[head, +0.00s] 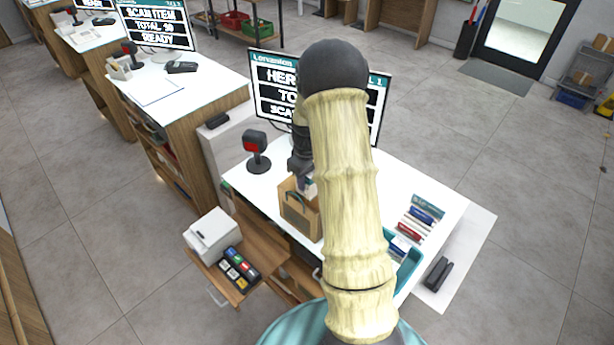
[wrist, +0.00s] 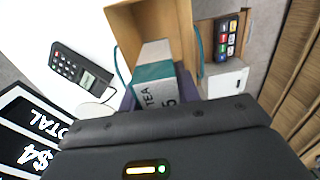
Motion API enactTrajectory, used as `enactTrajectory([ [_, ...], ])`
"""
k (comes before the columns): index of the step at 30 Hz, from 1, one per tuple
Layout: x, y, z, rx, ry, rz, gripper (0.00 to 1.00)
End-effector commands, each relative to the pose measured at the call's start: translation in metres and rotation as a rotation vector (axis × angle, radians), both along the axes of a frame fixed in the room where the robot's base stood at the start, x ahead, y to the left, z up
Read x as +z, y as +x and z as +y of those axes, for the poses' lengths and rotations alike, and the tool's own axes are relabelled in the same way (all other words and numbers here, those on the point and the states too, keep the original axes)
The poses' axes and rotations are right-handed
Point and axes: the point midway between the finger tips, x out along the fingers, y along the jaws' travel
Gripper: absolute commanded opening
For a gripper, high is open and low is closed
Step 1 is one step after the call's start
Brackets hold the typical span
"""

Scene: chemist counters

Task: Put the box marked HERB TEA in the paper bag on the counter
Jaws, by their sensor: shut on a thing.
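The paper bag (head: 298,222) stands upright on the white counter, with teal handles; its tan opening also shows in the wrist view (wrist: 122,28). The white and teal box marked TEA (wrist: 157,72) is between my jaws, and the word before TEA is hidden. In the wrist view the box's far end overlaps the bag's open mouth. My gripper (head: 304,182) is shut on the box just above the bag in the head view. Its fingertips are mostly hidden. I cannot tell how deep the box reaches into the bag.
A red and black scanner (head: 256,150) stands left of the bag. A till screen (head: 270,85) is behind, partly covered by my arm. A teal basket (head: 408,268) and a rack of small boxes (head: 420,215) are to the right. A white printer (head: 212,235) and a keypad (head: 238,268) are at the front left.

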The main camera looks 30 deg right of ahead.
Motion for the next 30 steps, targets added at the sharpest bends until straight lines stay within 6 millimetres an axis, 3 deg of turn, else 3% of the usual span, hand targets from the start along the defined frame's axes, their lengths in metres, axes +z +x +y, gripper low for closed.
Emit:
enactTrajectory([
  [21,-0.073,0.0,0.0,-0.001,0.0,0.001,0.09],
  [30,-0.085,0.0,0.0,-0.001,0.0,0.0,0.09],
])
